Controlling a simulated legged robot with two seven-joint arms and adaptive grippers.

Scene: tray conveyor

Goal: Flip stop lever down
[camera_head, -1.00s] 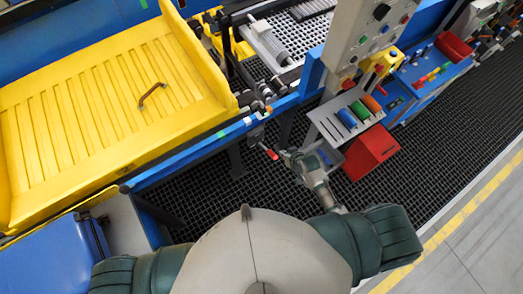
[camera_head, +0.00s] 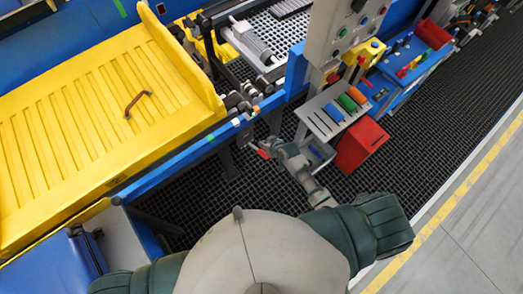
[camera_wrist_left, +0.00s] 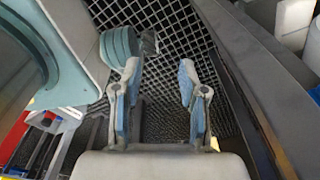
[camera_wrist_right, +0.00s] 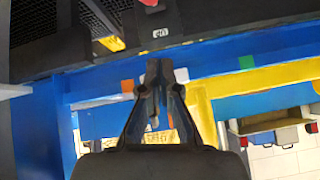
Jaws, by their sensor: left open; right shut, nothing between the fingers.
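The stop lever (camera_head: 263,154) has a red handle and hangs at the near side of the blue conveyor rail, pointing down and right in the head view. My right gripper (camera_head: 273,143) is just right of the red handle; whether they touch cannot be told. In the right wrist view my right gripper (camera_wrist_right: 158,68) is shut and empty in front of the blue rail. A red piece (camera_wrist_right: 149,3), perhaps the lever handle, shows at the top edge there. My left gripper (camera_wrist_left: 159,70) is open and empty above the black grating in the left wrist view.
The blue rail (camera_head: 190,154) borders a yellow tray (camera_head: 70,125) with a brown handle. A grey control panel (camera_head: 342,30) stands at the back. A red bin (camera_head: 361,145) is right of my right arm. Black floor grating (camera_head: 400,160) lies open further right.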

